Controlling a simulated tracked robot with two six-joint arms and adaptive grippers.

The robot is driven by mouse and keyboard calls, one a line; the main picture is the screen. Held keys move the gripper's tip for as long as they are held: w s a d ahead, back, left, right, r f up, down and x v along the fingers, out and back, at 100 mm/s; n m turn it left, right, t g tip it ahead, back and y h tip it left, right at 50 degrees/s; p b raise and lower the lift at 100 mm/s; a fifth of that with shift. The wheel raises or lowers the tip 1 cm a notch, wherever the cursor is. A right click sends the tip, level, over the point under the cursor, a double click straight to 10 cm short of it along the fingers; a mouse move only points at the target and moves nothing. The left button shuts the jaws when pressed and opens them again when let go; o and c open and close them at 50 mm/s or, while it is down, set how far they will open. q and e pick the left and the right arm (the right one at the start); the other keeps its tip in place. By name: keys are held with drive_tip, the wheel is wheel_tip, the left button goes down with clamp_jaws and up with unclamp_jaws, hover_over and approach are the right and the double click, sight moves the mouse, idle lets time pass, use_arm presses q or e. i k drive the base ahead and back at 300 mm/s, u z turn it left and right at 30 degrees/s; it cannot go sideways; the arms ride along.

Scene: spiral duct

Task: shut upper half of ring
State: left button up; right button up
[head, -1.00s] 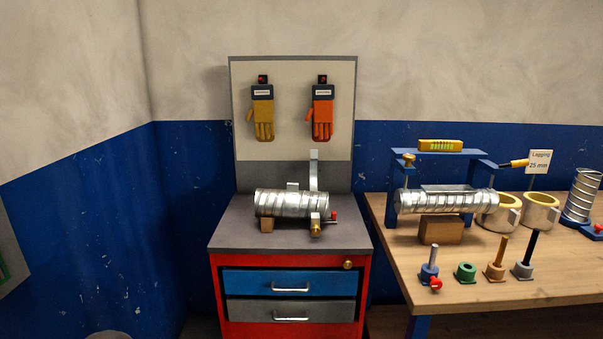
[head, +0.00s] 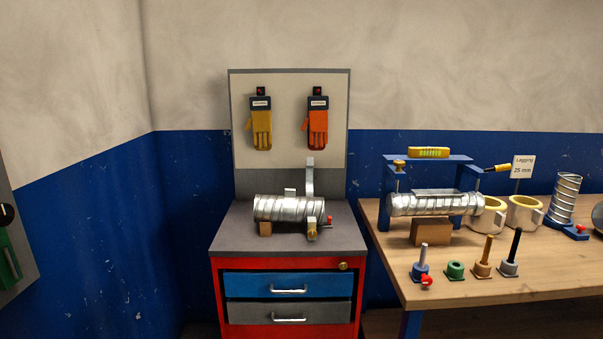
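A short spiral duct (head: 275,208) lies on its side on the grey top of a red drawer cabinet. A ring stands near the duct's right end. Its upper half (head: 309,178) is a pale metal strap that stands up above the duct, swung open. A brass knob (head: 311,234) and a red handle (head: 328,222) sit at the ring's lower front right. The lower half of the ring is mostly hidden by the duct. Neither of my grippers shows in the head view.
The cabinet top (head: 228,240) is free in front of the duct. A board with two gloves (head: 260,125) rises behind it. To the right, a wooden bench (head: 390,262) holds a longer duct (head: 436,204) in a blue frame, several pegs and lagging rings.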

sight(309, 161)
drive_tip(key=u, duration=0.05)
drive_tip(key=i, duration=1)
drive_tip(key=z, duration=0.05)
